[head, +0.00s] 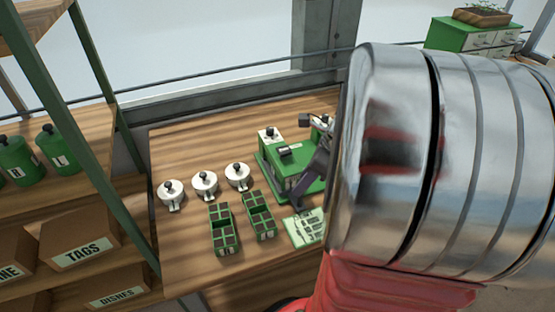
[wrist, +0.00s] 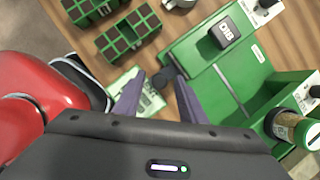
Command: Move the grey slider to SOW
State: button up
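The green seeder (wrist: 200,60) fills the right of the wrist view and stands on the table in the head view (head: 272,165), partly hidden by my arm. A dark grey knob (wrist: 168,78) sits at its near left edge, between and just beyond my fingertips; I cannot tell for certain that it is the slider. A dark block (wrist: 229,34) with white lettering sits on the seeder top. No SOW mark is readable. My gripper (wrist: 158,82) is open, with its two purple fingers apart and nothing clearly held between them.
Two green seed trays (head: 223,230) (head: 260,216) and several white lidded pots (head: 205,184) stand left of the seeder. A printed card (head: 305,228) lies in front. A jar (wrist: 292,128) stands at the seeder's right. Shelves with boxes (head: 75,238) stand at far left.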

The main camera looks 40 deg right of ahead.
jog(key=shift+c, duration=0.3)
grip_shut()
dwell(0.4)
jog(key=shift+a, duration=0.15)
